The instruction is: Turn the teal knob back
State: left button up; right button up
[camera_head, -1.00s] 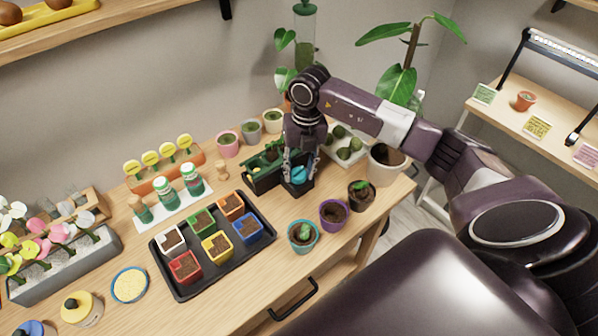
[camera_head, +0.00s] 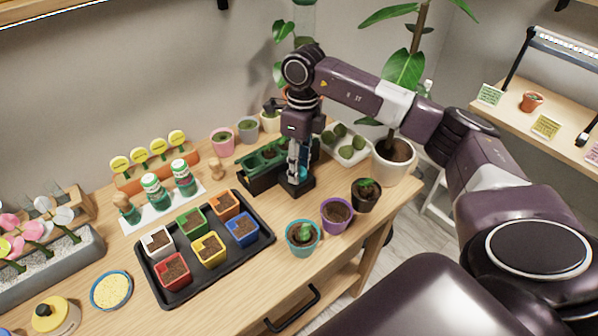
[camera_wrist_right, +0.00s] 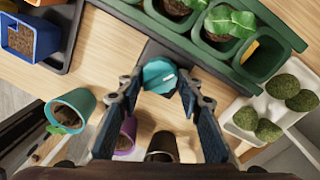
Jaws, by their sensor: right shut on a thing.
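The teal knob (camera_wrist_right: 160,75) has a short white mark on its top and sits on a dark base (camera_head: 300,187) at the front end of a green planter (camera_head: 262,172). My right gripper (camera_head: 296,168) points down over the base. In the head view the fingers hide most of the knob. My left gripper is not in view.
Teal (camera_head: 302,236), purple (camera_head: 336,215) and black (camera_head: 366,194) pots stand in front of the base. A black tray of coloured pots (camera_head: 262,243) lies to the left. A white tray of mossy balls (camera_head: 349,154) and a large white pot (camera_head: 393,165) are on the right.

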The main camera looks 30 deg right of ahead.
jog(key=shift+w+d+r+n+b, duration=0.1)
jog(key=shift+n+b, duration=0.35)
jog(key=shift+n, duration=0.65)
jog(key=shift+w+n+b, duration=0.1)
jog(key=shift+n+b, duration=0.35)
jog(key=shift+n, duration=0.65)
jog(key=o, duration=1.2)
jog(key=shift+s, duration=0.1)
jog(key=shift+c, duration=0.2)
jog(key=r, duration=0.8)
jog(key=shift+w+d, duration=0.2)
jog(key=shift+w, duration=0.05)
